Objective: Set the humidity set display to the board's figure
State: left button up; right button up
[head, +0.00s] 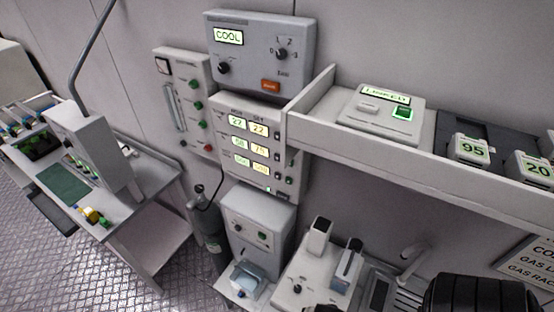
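The control panel (233,157) on the wall has two columns of lit displays in three rows, with small buttons at its right side. The top row appears to read 22 in both columns. The middle-row right display (260,148) is lit yellow; its figure is too small to read surely, and I cannot tell which row is humidity. A white board (527,264) at the right edge is cut off; some words about gas show, but no figure is readable. Neither gripper's fingers are in view.
A COOL unit (258,54) hangs above the panel, and a valve panel (170,62) hangs left. A shelf (330,150) juts out at right, carrying a lidded box (375,122) and numbered blocks (470,150). A bench with equipment (298,272) stands below. A black ribbed shape fills the bottom right.

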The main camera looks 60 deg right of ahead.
grip_shut()
jog(key=shift+a, duration=0.1)
dwell(1.2)
